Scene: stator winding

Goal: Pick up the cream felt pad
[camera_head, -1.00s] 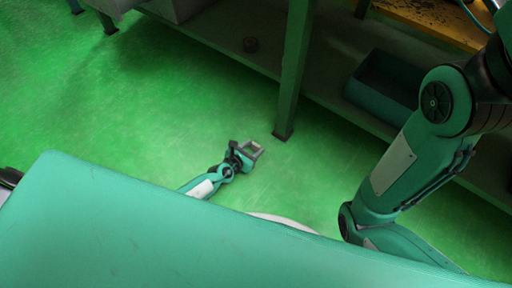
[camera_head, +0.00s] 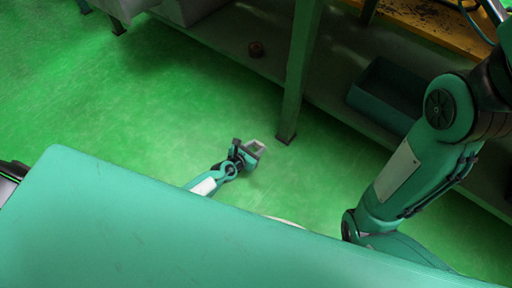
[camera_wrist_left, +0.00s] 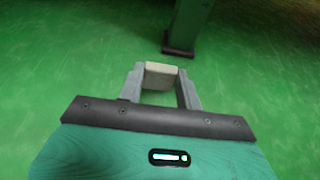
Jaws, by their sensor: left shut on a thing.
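The cream felt pad (camera_wrist_left: 161,69) is a small pale block held between the two grey fingertips in the left wrist view. My left gripper (camera_head: 257,147) is shut on it, low over the green floor and close to a table leg. The pad shows only as a tiny pale patch in the head view. In the left wrist view, the floor shows around and beyond the pad. My right arm comes in at the right of the head view, but its gripper is not seen.
A green table leg (camera_head: 299,75) stands just beyond my left gripper, and its foot also shows in the left wrist view (camera_wrist_left: 179,47). Open floor (camera_head: 120,110) lies to the left.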

